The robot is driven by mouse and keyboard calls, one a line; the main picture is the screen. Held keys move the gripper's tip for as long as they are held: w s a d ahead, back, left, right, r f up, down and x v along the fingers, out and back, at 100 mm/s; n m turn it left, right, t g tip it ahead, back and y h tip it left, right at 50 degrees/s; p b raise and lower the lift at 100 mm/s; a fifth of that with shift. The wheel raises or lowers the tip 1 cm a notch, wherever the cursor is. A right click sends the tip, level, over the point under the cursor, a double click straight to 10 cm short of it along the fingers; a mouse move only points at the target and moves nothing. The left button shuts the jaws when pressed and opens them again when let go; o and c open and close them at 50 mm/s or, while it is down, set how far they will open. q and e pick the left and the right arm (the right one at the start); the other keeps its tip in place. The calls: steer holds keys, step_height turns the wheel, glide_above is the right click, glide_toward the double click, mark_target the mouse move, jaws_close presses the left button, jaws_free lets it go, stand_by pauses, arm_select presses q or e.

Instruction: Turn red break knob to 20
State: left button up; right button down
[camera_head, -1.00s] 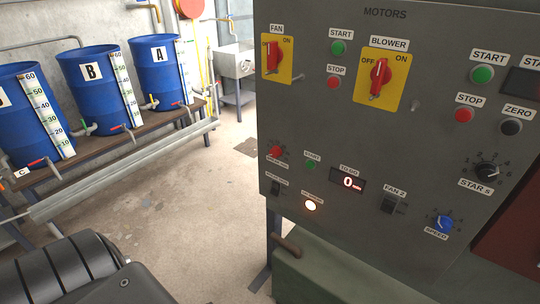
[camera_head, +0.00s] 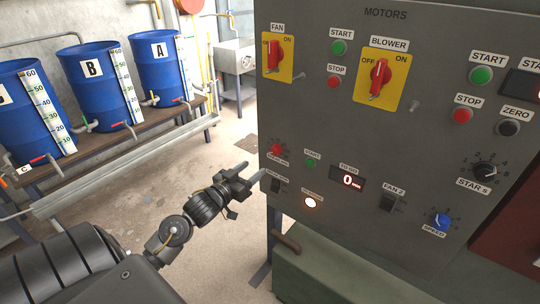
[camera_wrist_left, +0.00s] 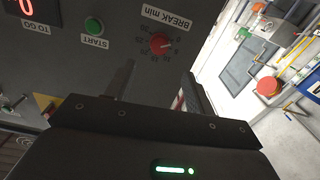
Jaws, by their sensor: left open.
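The red break knob (camera_head: 277,150) sits at the lower left of the grey motor panel (camera_head: 330,120). In the left wrist view the red knob (camera_wrist_left: 160,43) appears upside down, with a ring of numbers around it and the label BREAK min. The number it points at is too small to read. My left gripper (camera_head: 252,172) is open and empty, just left of and below the knob, apart from it. In the left wrist view its two fingers stand apart below the knob. My right gripper is not in view.
A green START button (camera_head: 311,163) and a TO GO display (camera_head: 347,178) reading 0 are right of the knob. A lit button (camera_head: 310,203) and a black switch (camera_head: 276,186) are below. Blue barrels (camera_head: 95,85) stand on a bench at left. Floor left of the panel is clear.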

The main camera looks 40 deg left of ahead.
mark_target(273, 152)
arm_select(q)
steer(key=w+p, duration=0.1)
steer(key=w, duration=0.9)
steer(key=shift+w, duration=0.15)
steer(key=c, duration=1)
